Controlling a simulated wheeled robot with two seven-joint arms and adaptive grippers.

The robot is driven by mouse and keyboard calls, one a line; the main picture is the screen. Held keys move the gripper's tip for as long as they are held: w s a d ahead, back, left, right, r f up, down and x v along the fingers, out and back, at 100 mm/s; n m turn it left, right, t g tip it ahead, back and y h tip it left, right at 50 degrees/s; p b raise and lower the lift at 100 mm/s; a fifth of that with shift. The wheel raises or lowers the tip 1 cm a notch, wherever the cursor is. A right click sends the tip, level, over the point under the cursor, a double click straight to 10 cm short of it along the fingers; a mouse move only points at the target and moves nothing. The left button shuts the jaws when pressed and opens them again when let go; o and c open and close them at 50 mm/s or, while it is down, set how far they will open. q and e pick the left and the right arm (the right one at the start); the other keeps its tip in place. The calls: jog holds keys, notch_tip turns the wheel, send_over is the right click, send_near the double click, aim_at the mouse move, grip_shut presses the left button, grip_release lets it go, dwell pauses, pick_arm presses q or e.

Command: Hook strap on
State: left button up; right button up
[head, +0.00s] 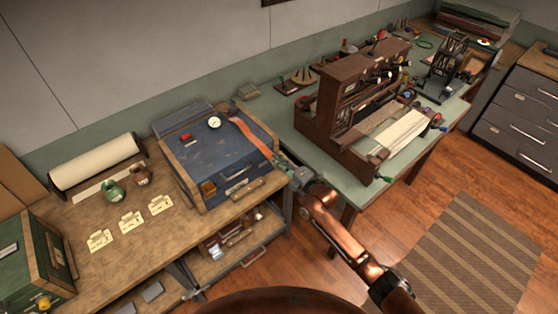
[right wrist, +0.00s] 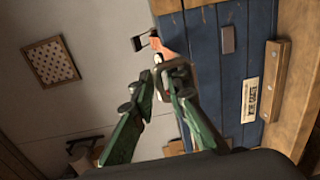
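An orange strap (head: 252,137) runs across the top of a blue plank-sided box (head: 190,158) on the left workbench, from a dark fitting at the back edge toward the front right corner. My right gripper (head: 284,164) is at the strap's front end, beside that corner. In the right wrist view the green fingers of my right gripper (right wrist: 160,80) come together at the strap (right wrist: 174,42) and look shut on its end. A dark metal bracket (right wrist: 146,41) shows beside the strap. The exact grip is partly hidden by the fingertips. My left gripper is not in view.
A wooden loom (head: 345,107) stands on the green table to the right.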

jog(key=shift+c, duration=0.2)
grip_shut()
dwell(0.3)
